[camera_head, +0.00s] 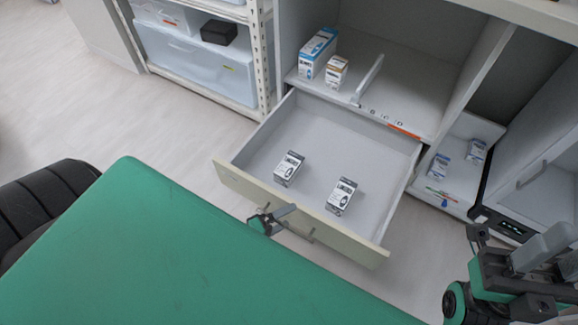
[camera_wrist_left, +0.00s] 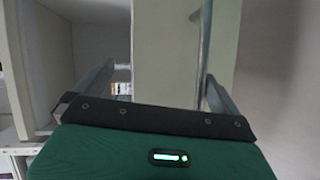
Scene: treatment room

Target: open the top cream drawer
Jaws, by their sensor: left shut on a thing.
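The top cream drawer (camera_head: 320,228) is pulled out of the cabinet, and its inside shows in the head view. Two small white-and-black boxes (camera_head: 289,168) (camera_head: 341,195) stand in it, apart from each other. My left gripper (camera_head: 272,217) is at the drawer's front and is shut on its bar handle (camera_head: 300,235). In the left wrist view the handle (camera_wrist_left: 203,45) runs up along the cream front (camera_wrist_left: 165,50), close to the right-hand finger. My right gripper (camera_head: 540,255) is at the lower right, away from the drawer; its jaw opening is unclear.
Above the drawer, an open shelf (camera_head: 410,92) holds a blue-and-white box (camera_head: 317,53) and a smaller box (camera_head: 336,72). To the right, a lower compartment holds two small boxes (camera_head: 438,166) (camera_head: 476,151). A rack with clear bins (camera_head: 195,60) stands at left. Pale floor (camera_head: 190,135) is clear between.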

